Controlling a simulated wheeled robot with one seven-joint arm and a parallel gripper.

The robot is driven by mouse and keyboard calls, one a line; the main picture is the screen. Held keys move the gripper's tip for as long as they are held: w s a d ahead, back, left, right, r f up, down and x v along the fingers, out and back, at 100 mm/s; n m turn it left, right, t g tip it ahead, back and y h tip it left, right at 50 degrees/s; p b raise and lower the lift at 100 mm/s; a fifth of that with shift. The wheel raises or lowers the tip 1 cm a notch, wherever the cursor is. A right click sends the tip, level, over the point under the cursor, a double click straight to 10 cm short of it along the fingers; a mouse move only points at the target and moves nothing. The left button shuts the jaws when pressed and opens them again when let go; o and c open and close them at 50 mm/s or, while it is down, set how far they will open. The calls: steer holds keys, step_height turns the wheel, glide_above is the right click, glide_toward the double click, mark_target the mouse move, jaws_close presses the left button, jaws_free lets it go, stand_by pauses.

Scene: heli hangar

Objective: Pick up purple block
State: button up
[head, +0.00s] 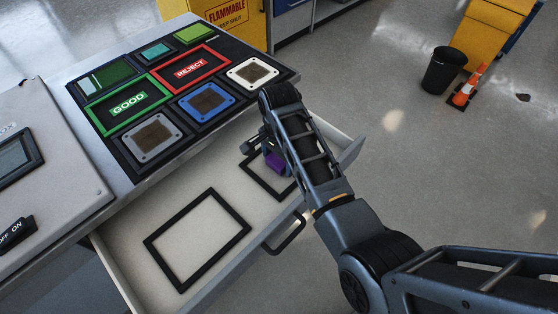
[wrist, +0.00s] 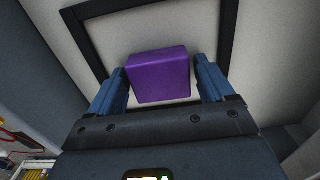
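The purple block (head: 275,162) is in the open drawer, beside or within the far black square frame; my arm partly hides it in the head view. In the wrist view the purple block (wrist: 159,75) lies between the two blue fingers of my gripper (wrist: 160,80). It is turned slightly relative to the fingers. The left finger is very close to it, and a thin gap shows at the right finger. My gripper (head: 262,147) looks open around the block and points down into the drawer; its fingers are mostly hidden in the head view.
The white drawer (head: 125,245) holds a second black square frame (head: 197,240), empty. Above it, the console carries a green GOOD frame (head: 127,104), a red REJECT frame (head: 190,71) and several pads. The drawer's walls and handle (head: 287,234) are close to my arm. Open floor lies to the right.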

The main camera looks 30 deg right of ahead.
steer(key=c, duration=0.8)
steer(key=shift+r, duration=0.15)
steer(key=shift+r, duration=0.6)
step_height(320, 180, up, 3)
steer(key=shift+d, duration=0.15)
steer(key=s+d+r, duration=0.1)
steer(key=d+r, duration=0.1)
steer(key=d, duration=0.1)
steer(key=s+d+r, duration=0.2)
steer(key=d, duration=0.2)
steer(key=s+d+r, duration=0.1)
steer(key=d+r, duration=0.1)
steer(key=d, duration=0.1)
steer(key=shift+s+d+r, duration=0.2)
steer(key=shift+s+r, duration=0.05)
steer(key=shift+s, duration=0.05)
steer(key=o, duration=0.5)
steer(key=shift+c, duration=0.2)
steer(key=c, duration=0.3)
steer(key=shift+d, duration=0.1)
